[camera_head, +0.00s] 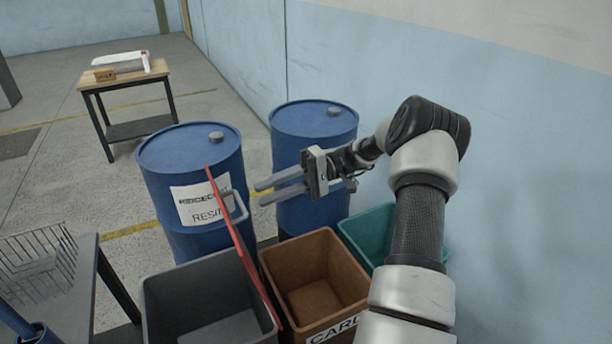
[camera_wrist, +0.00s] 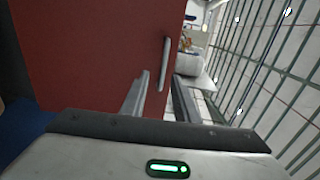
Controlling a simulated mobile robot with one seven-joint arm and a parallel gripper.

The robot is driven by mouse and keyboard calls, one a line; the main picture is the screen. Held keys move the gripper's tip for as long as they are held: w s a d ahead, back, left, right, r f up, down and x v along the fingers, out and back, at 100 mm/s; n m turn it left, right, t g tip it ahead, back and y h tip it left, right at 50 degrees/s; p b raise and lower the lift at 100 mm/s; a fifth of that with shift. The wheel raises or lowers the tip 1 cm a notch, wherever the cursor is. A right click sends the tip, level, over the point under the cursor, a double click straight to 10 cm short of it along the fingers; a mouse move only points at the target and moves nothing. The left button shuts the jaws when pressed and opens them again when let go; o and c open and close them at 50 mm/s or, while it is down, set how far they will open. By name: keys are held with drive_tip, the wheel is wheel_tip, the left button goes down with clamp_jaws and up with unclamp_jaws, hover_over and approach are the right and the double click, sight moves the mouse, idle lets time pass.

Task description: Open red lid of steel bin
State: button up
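The red lid (camera_head: 240,245) stands raised, nearly upright and almost edge-on, along the right side of the open grey steel bin (camera_head: 165,290). Its grey bar handle (camera_head: 238,206) faces right, toward my gripper (camera_head: 260,193). My gripper is open and empty, with its two fingertips just right of the handle and seemingly apart from it. In the wrist view, the red lid (camera_wrist: 90,50) fills the left side. Its handle (camera_wrist: 165,50) shows beyond the gap between my fingertips (camera_wrist: 160,78). Whether the fingers touch it is unclear.
A brown bin (camera_head: 315,275) and a teal bin (camera_head: 370,225) stand right of the steel bin. Two blue drums (camera_head: 185,150) (camera_head: 310,125) stand behind. A table with a wire basket (camera_head: 38,262) is at left, and a wall rises at right.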

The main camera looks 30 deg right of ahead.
drive_tip(key=d+r, duration=0.1)
drive_tip(key=d, duration=1.2)
drive_tip(key=shift+r, duration=0.2)
drive_tip(key=shift+d+p, duration=0.1)
drive_tip(key=shift+p, duration=0.2)
